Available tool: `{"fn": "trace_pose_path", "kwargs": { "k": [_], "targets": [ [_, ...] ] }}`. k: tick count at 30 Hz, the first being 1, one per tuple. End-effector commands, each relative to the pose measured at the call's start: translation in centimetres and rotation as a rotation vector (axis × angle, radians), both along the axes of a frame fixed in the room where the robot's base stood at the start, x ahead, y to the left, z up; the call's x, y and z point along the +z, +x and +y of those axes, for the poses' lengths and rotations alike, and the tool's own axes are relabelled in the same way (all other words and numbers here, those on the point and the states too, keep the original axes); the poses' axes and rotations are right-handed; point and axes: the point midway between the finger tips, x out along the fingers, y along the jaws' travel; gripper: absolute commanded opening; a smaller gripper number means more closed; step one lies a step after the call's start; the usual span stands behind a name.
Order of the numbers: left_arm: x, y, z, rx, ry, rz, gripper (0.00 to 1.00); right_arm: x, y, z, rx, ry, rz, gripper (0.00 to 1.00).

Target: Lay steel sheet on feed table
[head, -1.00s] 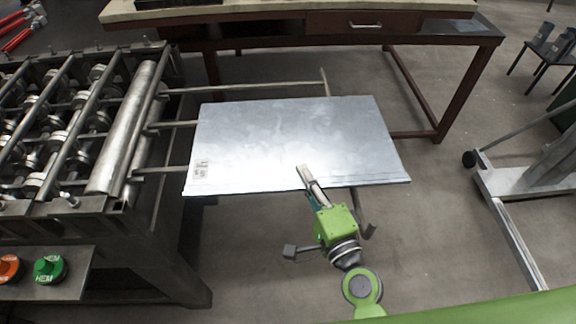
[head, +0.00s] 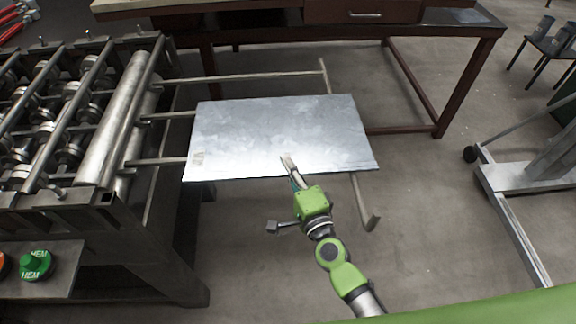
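The steel sheet (head: 270,130) is a flat, shiny grey rectangle over the rails of the feed table (head: 250,77). It covers the middle of the rails. The far rail, the rail ends at the roller machine and part of the right end bar show beyond it. I cannot tell whether the sheet touches the rails. My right gripper (head: 290,168) is at the sheet's near edge, right of its middle, with a finger over the top face. It appears shut on that edge; the lower finger is hidden under the sheet. My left gripper is not in view.
The roll-forming machine (head: 120,120) stands at the left, with a green button (head: 36,264) on its near panel. A workbench (head: 300,35) with a drawer runs along the back. A wheeled metal frame (head: 525,180) stands at the right. The floor right of the sheet is clear.

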Motion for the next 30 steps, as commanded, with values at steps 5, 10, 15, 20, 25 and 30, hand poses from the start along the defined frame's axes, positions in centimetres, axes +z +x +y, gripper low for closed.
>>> {"fn": "trace_pose_path", "kwargs": {
  "k": [5, 10, 15, 20, 25, 30],
  "targets": [
    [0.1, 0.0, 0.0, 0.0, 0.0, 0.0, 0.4, -0.1, -0.1, 0.0, 0.0, 0.0, 0.003, 0.12],
    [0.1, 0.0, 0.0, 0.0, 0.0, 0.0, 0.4, 0.0, -0.1, 0.0, 0.0, 0.0, 0.002, 0.21],
    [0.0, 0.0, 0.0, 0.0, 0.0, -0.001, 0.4, 0.0, 0.0, 0.0, 0.0, 0.0, 0.002, 0.21],
    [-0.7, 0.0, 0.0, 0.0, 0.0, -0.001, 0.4, -0.7, 0.0, 0.0, 0.001, 0.0, 0.002, 0.21],
    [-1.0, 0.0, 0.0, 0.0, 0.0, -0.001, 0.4, -0.6, -3.0, -1.0, 0.001, 0.001, 0.003, 0.21],
    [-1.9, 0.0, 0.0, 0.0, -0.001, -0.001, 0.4, -0.4, -6.7, -2.7, 0.003, -0.001, 0.005, 0.21]
  ]
}}
